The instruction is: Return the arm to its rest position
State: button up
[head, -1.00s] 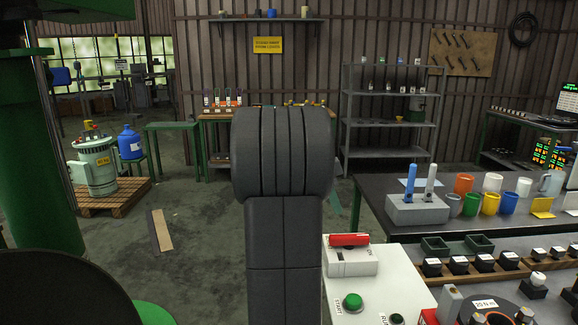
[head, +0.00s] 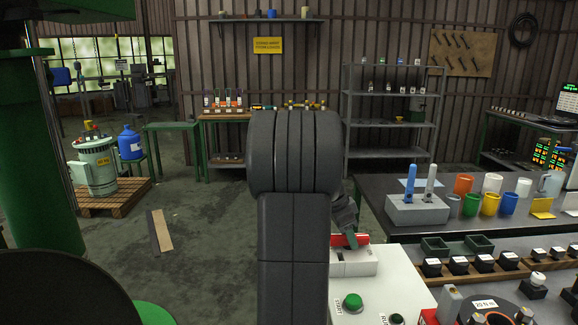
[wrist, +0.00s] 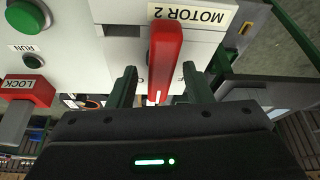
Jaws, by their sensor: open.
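My gripper (wrist: 163,84) is open in the wrist view. Its two dark green fingers stand on either side of a red handle (wrist: 165,52), with visible gaps, so it does not grip it. The handle is on a pale control box with a "MOTOR 2" label (wrist: 190,16). In the head view my dark arm fills the middle, and the gripper end (head: 350,238) shows just past it, at the red handle (head: 338,240) on top of the box (head: 354,262). The arm hides part of the handle and box in the head view.
A green START button (head: 352,303) and a RUN button (head: 397,320) are on the panel in front of the box. A red LOCK piece (wrist: 27,90) is at left in the wrist view. A dark bench (head: 365,195) with cups stands right. Floor at left is mostly open.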

jog(key=n+t+p, duration=0.1)
jog(key=n, duration=0.1)
jog(key=n+p, duration=0.1)
jog(key=n, duration=0.2)
jog(key=shift+s+t+y, duration=0.1)
jog(key=shift+t+y, duration=0.3)
jog(key=shift+p, duration=0.3)
